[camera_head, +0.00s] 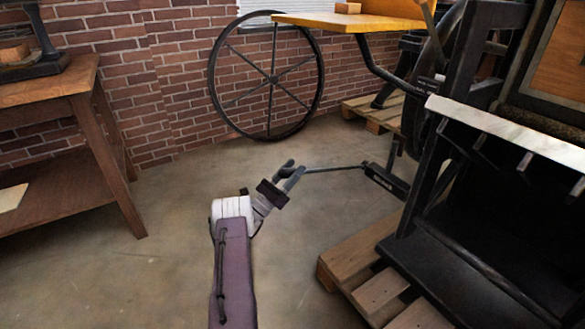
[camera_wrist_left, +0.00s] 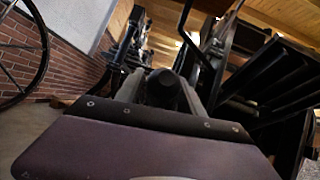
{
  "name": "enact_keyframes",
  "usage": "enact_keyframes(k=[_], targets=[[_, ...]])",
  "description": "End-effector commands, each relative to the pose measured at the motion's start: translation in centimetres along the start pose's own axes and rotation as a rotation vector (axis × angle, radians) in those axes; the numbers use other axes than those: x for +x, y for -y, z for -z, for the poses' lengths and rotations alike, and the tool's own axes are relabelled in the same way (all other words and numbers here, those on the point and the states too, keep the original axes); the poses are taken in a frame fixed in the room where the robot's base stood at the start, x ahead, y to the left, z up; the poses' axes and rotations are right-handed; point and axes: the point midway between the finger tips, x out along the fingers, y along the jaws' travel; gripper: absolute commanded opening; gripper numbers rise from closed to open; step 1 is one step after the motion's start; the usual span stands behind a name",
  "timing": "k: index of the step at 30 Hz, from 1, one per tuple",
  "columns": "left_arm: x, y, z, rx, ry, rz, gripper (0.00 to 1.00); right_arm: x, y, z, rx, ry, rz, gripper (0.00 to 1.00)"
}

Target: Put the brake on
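A thin dark lever (camera_head: 335,169) sticks out to the left, low above the floor, from a black block (camera_head: 385,182) at the foot of the black press (camera_head: 470,210). My left gripper (camera_head: 288,170) is at the lever's free left end, its fingers pointing toward it. In the left wrist view, a dark round end (camera_wrist_left: 163,88) of what looks like the lever sits between the two grey fingers and nearly fills the gap. I cannot tell whether the fingers press on it. My right gripper is not in view.
The press stands on a wooden pallet (camera_head: 345,262) to the right of my left arm. A spoked wheel (camera_head: 272,84) is near the brick wall at the back. A wooden table (camera_head: 75,88) stands at the left. The floor between is clear.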

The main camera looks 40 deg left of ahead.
Motion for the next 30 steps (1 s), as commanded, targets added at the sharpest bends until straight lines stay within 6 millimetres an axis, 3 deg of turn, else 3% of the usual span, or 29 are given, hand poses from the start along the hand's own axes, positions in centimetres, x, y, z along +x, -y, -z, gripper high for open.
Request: enact_keyframes(k=[11, 18, 22, 30], targets=[[-0.2, -0.1, -0.5, 0.005, 0.005, -0.001, 0.53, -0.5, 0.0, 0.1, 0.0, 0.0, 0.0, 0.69], [-5.1, -0.1, -0.8, 0.004, 0.005, -0.005, 0.53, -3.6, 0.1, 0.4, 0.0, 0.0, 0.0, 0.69], [-7.6, -0.1, -0.5, 0.004, 0.005, -0.003, 0.53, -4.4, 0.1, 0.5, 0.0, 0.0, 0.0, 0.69], [-9.1, 0.0, -0.2, 0.004, 0.005, 0.001, 0.53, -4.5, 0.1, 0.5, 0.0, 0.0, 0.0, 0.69]])
